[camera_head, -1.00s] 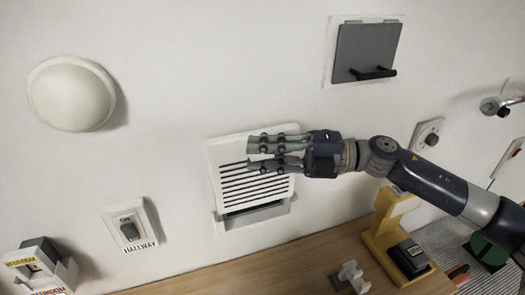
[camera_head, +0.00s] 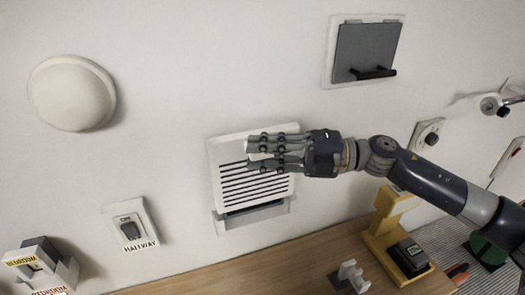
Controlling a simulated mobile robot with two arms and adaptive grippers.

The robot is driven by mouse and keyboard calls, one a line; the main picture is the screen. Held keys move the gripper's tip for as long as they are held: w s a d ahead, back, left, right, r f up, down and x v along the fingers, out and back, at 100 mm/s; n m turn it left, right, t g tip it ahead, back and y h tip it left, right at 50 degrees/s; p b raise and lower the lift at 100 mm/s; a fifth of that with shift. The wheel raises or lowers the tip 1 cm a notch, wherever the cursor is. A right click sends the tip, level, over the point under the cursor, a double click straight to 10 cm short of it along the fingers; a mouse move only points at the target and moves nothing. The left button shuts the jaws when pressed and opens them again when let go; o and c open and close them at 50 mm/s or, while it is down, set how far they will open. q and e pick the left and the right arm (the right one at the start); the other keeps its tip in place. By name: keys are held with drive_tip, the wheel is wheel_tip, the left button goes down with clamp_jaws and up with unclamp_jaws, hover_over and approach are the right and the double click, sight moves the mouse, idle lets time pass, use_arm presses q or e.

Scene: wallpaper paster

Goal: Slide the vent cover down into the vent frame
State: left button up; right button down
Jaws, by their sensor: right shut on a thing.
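The vent cover (camera_head: 240,191) is a white panel with several dark horizontal slots, upright against the wall. The vent frame (camera_head: 220,222) is a pale grey frame at its lower edge, with a dark opening showing below the cover. The cover's lower part is at the frame, and its upper part stands above it. My right gripper (camera_head: 254,154) reaches in from the right, with its fingers across the upper part of the cover. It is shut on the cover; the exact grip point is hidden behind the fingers. My left gripper is not in view.
A grey panel with a black handle (camera_head: 369,53) is on the wall above. A round white dome (camera_head: 72,93) and a hallway switch (camera_head: 131,226) are to the left. A yellow stand (camera_head: 385,232) and a small white bracket (camera_head: 352,274) stand on the wooden counter (camera_head: 260,272).

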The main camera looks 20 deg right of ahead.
drive_tip(key=shift+f+b, duration=2.1)
drive_tip(key=shift+f, duration=0.7)
drive_tip(key=c, duration=1.3)
unclamp_jaws()
approach(263, 174)
drive_tip(key=shift+s+d+r, duration=0.15)
drive_tip(key=shift+s+r, duration=0.65)
drive_tip(key=shift+s, duration=0.25)
drive_tip(key=shift+s+d+r, duration=0.2)
drive_tip(key=shift+s+r, duration=0.65)
drive_tip(key=shift+s, duration=0.15)
drive_tip(key=shift+f, duration=0.1)
